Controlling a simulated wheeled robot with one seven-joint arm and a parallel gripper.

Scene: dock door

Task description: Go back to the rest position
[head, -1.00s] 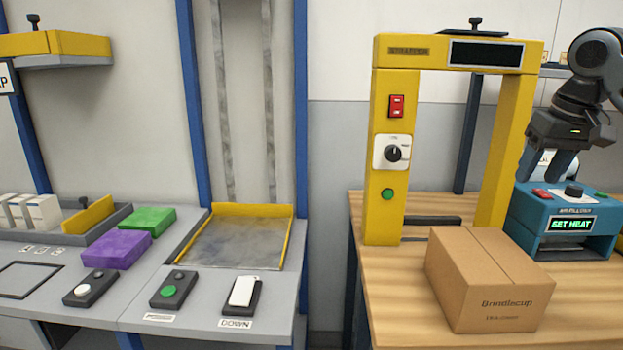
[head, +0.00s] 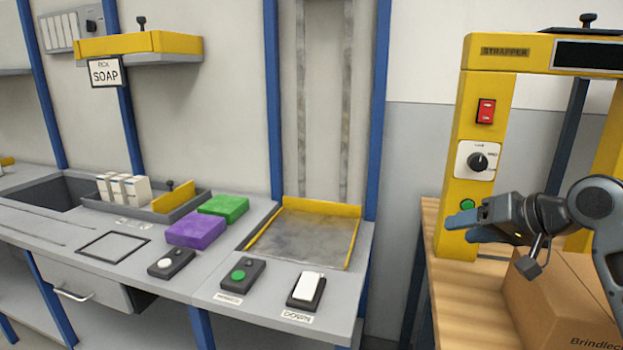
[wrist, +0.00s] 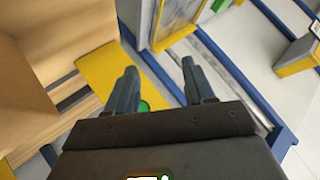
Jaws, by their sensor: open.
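My gripper (head: 462,228) is at the right of the head view, in front of the yellow strapper frame (head: 490,110) and above the wooden table. Its two blue-grey fingers point left. In the wrist view my gripper (wrist: 160,85) has its fingers apart with nothing held between them. My arm comes in from the right edge and covers part of the cardboard box (head: 560,300) and the strapper's lower part.
The strapper has a red switch (head: 486,111), a dial (head: 477,161) and a green button (head: 467,204). To the left, a grey bench (head: 150,235) carries a purple block (head: 195,231), a green block (head: 223,206) and several buttons. A yellow shelf (head: 140,45) hangs above.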

